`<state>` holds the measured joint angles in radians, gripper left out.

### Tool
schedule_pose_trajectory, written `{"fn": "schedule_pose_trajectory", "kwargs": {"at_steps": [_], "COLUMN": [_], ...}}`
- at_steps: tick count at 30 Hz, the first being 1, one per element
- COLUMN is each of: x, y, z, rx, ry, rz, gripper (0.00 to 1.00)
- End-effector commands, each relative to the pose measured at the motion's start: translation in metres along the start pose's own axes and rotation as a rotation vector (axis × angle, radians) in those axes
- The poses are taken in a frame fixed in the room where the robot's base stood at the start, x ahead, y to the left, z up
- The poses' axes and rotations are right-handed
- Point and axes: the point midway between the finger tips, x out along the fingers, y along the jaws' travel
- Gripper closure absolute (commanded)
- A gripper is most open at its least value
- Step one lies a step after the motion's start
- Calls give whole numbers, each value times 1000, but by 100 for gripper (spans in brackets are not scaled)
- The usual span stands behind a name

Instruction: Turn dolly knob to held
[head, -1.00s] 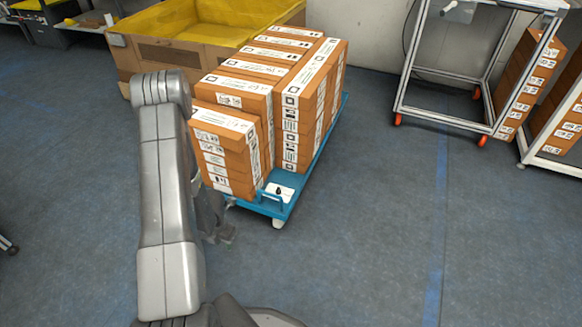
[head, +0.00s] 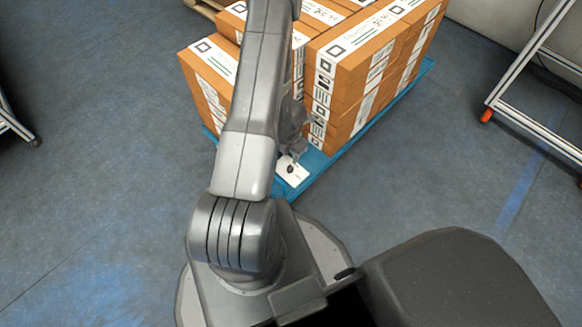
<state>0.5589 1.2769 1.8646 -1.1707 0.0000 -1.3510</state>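The blue dolly (head: 336,158) carries stacks of brown boxes with white labels. On its near corner is a white plate (head: 299,178) with a small black knob (head: 290,168). Which way the knob is turned is too small to tell. My arm reaches over this corner. My gripper (head: 295,149) is partly hidden behind the arm, just above and beside the knob in the picture. I cannot tell whether it touches the knob or how far its fingers are apart.
The stacked boxes (head: 350,60) rise right behind the plate and the gripper. A metal frame rack (head: 540,125) with orange casters stands at the right. Another rack leg (head: 15,125) shows at the left edge. The floor on both sides of the dolly is clear.

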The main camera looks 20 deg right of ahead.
Motion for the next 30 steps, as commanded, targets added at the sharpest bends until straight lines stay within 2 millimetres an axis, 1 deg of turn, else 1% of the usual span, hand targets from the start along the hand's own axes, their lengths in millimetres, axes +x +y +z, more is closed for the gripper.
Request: {"fn": "schedule_pose_trajectory", "kwargs": {"at_steps": [1,9,13,19,29,30], "x": [13,44,56,64,64,64], "y": [0,0,0,0,0,0], "z": [0,0,0,0,0,0], "rx": [-2,-1,0,0,0,0], "ry": [0,0,0,0,0,0], "rz": [0,0,0,0,0,0], "gripper": [67,67,67,67,67,71]}}
